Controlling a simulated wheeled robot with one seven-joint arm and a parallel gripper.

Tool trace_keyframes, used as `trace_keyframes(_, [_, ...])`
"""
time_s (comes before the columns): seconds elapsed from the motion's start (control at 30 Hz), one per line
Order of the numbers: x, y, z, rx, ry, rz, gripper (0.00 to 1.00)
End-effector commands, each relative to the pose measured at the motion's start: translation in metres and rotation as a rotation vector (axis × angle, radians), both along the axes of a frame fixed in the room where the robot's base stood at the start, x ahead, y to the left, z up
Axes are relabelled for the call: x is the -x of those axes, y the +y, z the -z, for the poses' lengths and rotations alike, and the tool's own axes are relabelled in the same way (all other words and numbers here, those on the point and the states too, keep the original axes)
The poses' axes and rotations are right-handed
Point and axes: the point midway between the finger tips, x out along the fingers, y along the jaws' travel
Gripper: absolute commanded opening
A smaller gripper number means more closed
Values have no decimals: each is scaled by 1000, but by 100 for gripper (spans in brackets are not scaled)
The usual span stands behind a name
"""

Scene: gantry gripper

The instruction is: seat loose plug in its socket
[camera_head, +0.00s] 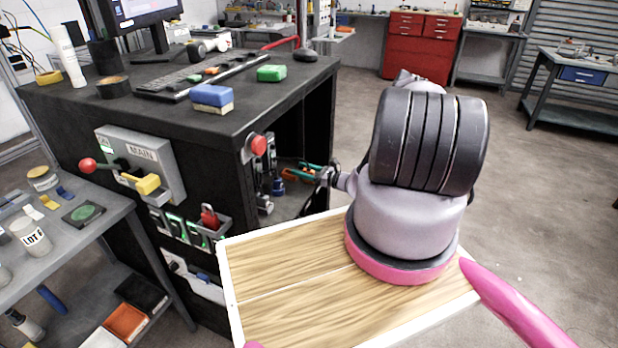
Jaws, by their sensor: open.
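A low white wall plate (195,282) on the dark desk's side has a dark round part at its left and a small blue part. It looks like the socket, but it is too small to tell whether a plug sits in it. I cannot make out the loose plug for certain. My gripper (318,172) shows small and dark at the desk's open side, left of my grey arm link, which hides part of it. It is open, near teal and orange items, and well to the right of the plate. Whether it touches them is unclear.
Above the plate are a MAIN box (143,160) with a red-knobbed lever and yellow handle, and a green-lit row with a red padlock (209,217). A red button (259,146) sits at the desk's corner. A grey side table (75,255) stands left. Open floor lies right.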

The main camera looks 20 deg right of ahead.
Motion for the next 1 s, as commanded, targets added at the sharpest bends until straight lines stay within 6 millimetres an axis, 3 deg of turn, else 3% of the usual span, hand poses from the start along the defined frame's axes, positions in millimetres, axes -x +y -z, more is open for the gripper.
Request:
trace_keyframes(0.07, [0, 0, 0, 0, 0, 0, 60])
trace_keyframes(0.2, [0, 0, 0, 0, 0, 0, 6])
trace_keyframes(0.23, [0, 0, 0, 0, 0, 0, 0])
trace_keyframes(0.67, [0, -1, -7, 0, 0, 0, 0])
trace_keyframes(0.77, [0, -1, -19, 0, -1, 0, 0])
trace_keyframes(1.0, [0, -1, -67, 0, -1, -1, 0])
